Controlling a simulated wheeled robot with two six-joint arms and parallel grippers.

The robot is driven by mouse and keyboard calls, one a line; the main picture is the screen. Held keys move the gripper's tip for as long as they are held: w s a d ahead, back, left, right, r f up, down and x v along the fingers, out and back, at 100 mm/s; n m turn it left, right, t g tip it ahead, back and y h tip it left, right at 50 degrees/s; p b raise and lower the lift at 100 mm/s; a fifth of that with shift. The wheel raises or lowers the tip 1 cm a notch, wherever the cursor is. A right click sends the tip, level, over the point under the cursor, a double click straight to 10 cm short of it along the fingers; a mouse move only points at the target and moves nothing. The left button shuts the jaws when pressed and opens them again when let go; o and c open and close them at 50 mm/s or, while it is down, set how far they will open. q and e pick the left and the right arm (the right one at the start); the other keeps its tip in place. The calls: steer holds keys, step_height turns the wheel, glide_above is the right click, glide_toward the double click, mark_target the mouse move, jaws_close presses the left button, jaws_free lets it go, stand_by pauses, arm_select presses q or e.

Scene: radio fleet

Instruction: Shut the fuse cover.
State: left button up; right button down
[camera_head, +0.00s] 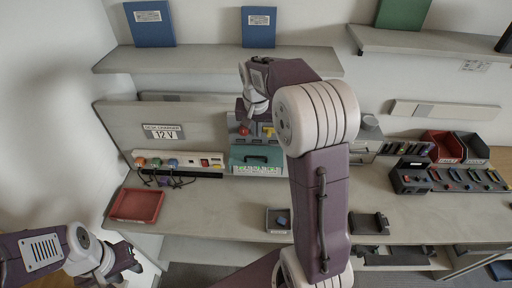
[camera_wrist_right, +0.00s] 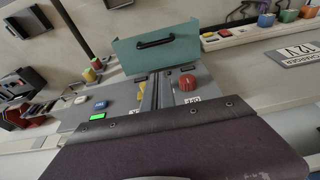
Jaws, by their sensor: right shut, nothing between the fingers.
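The teal fuse cover (camera_head: 257,153) with its dark handle is on the grey panel unit at the back of the bench. It also shows in the right wrist view (camera_wrist_right: 180,52), where the picture is turned. How far the cover stands open is hard to tell. My right gripper (camera_head: 245,114) is shut and empty, just above the panel's red knob (camera_head: 243,131) and behind the cover in the head view. My right arm hides part of the panel to the right. My left gripper (camera_head: 132,262) is low at the left, away from the cover; its fingers are unclear.
A strip with coloured plugs (camera_head: 180,163) lies left of the cover. A red tray (camera_head: 136,205) and a small grey tray (camera_head: 279,228) stand on the bench. The bench between the two trays is clear.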

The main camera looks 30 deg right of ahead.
mark_target(256, 157)
steer(key=f, duration=0.4)
steer(key=f+p, duration=0.1)
steer(key=f, duration=0.2)
steer(key=shift+s+a, duration=0.2)
steer(key=shift+s, duration=0.05)
steer(key=shift+s+a+f, duration=0.1)
steer(key=shift+s+f, duration=0.05)
steer(key=shift+f, duration=0.3)
